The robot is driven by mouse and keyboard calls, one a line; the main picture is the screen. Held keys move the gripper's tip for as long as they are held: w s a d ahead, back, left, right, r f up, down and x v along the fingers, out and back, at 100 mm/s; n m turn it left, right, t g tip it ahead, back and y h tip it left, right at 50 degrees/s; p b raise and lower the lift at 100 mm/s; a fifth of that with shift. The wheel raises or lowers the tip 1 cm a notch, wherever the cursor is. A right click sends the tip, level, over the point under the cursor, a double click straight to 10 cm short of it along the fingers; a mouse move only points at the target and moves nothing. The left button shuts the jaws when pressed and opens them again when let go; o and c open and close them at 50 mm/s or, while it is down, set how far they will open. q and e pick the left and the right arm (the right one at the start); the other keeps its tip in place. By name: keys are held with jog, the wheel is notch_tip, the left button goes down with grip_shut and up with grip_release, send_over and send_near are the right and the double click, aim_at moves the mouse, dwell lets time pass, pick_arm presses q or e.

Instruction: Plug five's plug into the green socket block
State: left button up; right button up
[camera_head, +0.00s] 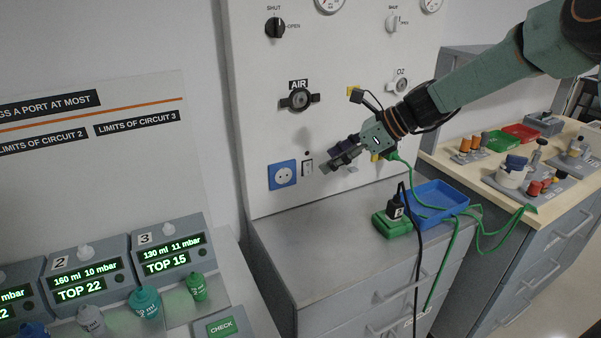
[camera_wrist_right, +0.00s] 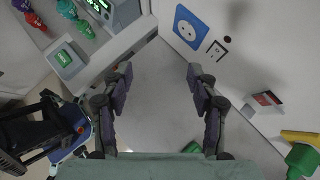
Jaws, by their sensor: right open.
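My right gripper (camera_head: 342,157) is open and empty in front of the white wall panel, right of the blue wall socket. In the right wrist view its fingers (camera_wrist_right: 158,92) stand wide apart with nothing between them. The green socket block (camera_head: 393,226) sits on the grey cabinet top. A black plug (camera_head: 396,207) with a small white label stands upright in it; I cannot read the label. A green plug-like piece (camera_wrist_right: 302,160) shows at the lower right of the wrist view, beside a yellow piece (camera_wrist_right: 300,138). Which plug is five's cannot be told.
A blue tray (camera_head: 456,194) lies behind the block. Black and green cords hang over the cabinet front. The blue wall socket (camera_head: 282,175) and a switch (camera_head: 307,168) are left of my gripper. Ventilators (camera_head: 170,255) stand at left. The cabinet's left top is clear.

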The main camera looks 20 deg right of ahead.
jog(key=s+a+n+g+h+b, duration=0.1)
jog(key=s+a+n+g+b, duration=0.1)
jog(key=a+n+g, duration=0.4)
jog(key=shift+a+n+g+h, duration=0.4)
jog(key=shift+a+n, duration=0.9)
jog(key=shift+a, duration=0.2)
